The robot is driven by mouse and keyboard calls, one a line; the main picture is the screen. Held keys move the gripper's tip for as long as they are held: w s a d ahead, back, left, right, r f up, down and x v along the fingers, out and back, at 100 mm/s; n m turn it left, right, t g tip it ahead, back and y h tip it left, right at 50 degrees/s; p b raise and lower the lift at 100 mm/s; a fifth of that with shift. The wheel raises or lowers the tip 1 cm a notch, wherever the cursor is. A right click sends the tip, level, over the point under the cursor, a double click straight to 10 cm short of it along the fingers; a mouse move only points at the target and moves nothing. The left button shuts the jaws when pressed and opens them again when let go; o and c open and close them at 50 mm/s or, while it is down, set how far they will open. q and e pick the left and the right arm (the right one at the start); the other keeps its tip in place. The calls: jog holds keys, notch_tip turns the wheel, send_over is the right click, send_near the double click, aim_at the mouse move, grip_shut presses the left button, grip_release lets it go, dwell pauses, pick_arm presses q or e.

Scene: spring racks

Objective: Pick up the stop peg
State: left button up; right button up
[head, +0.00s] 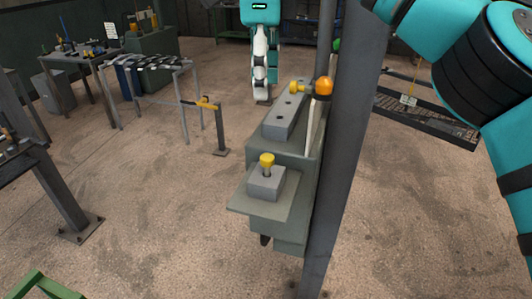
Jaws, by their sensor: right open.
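A stop peg (267,161) with a yellow head stands upright in a small grey block (266,183) on a grey-green ledge (243,203) in the lower middle. A second yellow-headed pin (296,87) lies sideways at the upper end of the slanted grey bar, beside an orange ball. My right gripper (262,97) points down at the top middle, white below a teal wrist. It is open, seen nearly edge-on, and apart from both yellow pieces. Nothing shows between its fingers. My left gripper is out of view.
A dark post (342,150) rises right beside the ledge. A slanted grey bar with holes (287,112) lies behind the block. A low rail (221,130) and benches (82,62) stand at the left. A green frame (40,285) is at the bottom left.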

jog(key=p, duration=0.2)
send_over(267, 157)
jog(key=s, duration=0.1)
notch_tip(267, 157, down, 8)
jog(key=shift+a+f, duration=0.1)
jog(key=shift+w+a+f, duration=0.1)
jog(key=shift+w+f, duration=0.05)
jog(key=shift+f, duration=0.5)
jog(key=shift+w+f, duration=0.1)
jog(key=shift+f, duration=0.5)
jog(key=shift+f+p, duration=0.8)
jog(key=shift+p, duration=0.05)
jog(key=f, duration=0.1)
jog(key=f+p, duration=0.2)
jog(key=shift+w+d+f, duration=0.25)
jog(key=shift+d+f, duration=0.05)
jog(key=shift+f, duration=0.3)
jog(key=shift+a, duration=0.1)
jog(key=shift+c, duration=0.5)
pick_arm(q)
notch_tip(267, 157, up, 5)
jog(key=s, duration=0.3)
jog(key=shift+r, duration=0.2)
pick_arm(e)
grip_shut()
